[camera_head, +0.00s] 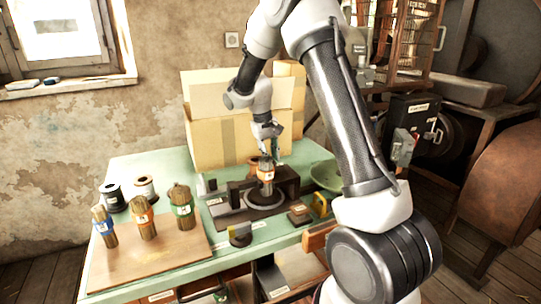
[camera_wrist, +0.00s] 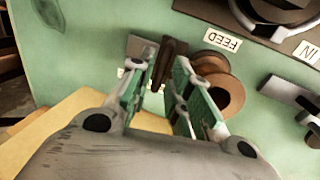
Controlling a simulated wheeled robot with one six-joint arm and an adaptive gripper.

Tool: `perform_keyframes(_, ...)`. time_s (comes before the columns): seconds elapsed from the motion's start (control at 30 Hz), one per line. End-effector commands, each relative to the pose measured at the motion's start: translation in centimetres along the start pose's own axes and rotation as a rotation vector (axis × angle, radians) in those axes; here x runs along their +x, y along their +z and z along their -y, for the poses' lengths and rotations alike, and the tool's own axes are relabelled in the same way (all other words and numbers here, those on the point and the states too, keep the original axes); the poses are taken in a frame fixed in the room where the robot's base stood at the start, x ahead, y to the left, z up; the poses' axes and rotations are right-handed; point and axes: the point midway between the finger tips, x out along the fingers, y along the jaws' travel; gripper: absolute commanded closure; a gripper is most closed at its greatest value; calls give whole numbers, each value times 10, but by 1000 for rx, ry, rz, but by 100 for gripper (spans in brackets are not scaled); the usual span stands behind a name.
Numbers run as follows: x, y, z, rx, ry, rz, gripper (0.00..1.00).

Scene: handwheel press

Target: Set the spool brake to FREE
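My gripper (camera_head: 274,148) points down at the back of the green table, in front of the cardboard box. In the wrist view its two green-padded fingers (camera_wrist: 167,72) stand apart. A dark brown upright lever (camera_wrist: 170,58), which looks like the spool brake's handle, shows in the gap between the fingertips; I cannot tell whether they touch it. A grey metal plate (camera_wrist: 138,46) lies beside the lever. A copper-brown spool (camera_wrist: 222,98) sits to the right, partly behind the right finger. Part of a white label shows behind the left finger; its words are hidden, so the brake's setting cannot be read.
A label reading FEED (camera_wrist: 222,40) lies near the spool. The cardboard box (camera_head: 215,140) stands close behind. Several bundles stand on the wooden board (camera_head: 150,262) at left.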

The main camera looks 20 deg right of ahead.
Motion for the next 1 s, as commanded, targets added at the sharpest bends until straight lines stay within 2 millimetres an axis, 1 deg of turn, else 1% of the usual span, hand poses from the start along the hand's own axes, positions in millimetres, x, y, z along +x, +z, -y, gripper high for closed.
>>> perform_keyframes(0.07, 0, 0, 0, 0, 0, 0, 81)
perform_keyframes(0.17, 0, 0, 0, 0, 0, 0, 97)
perform_keyframes(0.2, 0, 0, 0, 0, 0, 0, 100)
perform_keyframes(0.47, 0, 0, -2, 0, 0, 0, 100)
perform_keyframes(0.57, 2, 0, -12, 3, 0, 0, 100)
perform_keyframes(0.7, 6, -1, -37, 4, 0, -1, 100)
perform_keyframes(0.77, 8, 0, -45, 2, 0, -2, 100)
perform_keyframes(0.83, 9, 0, -49, 1, 0, -2, 100)
perform_keyframes(1.0, 9, 0, -49, -1, 2, -2, 100)
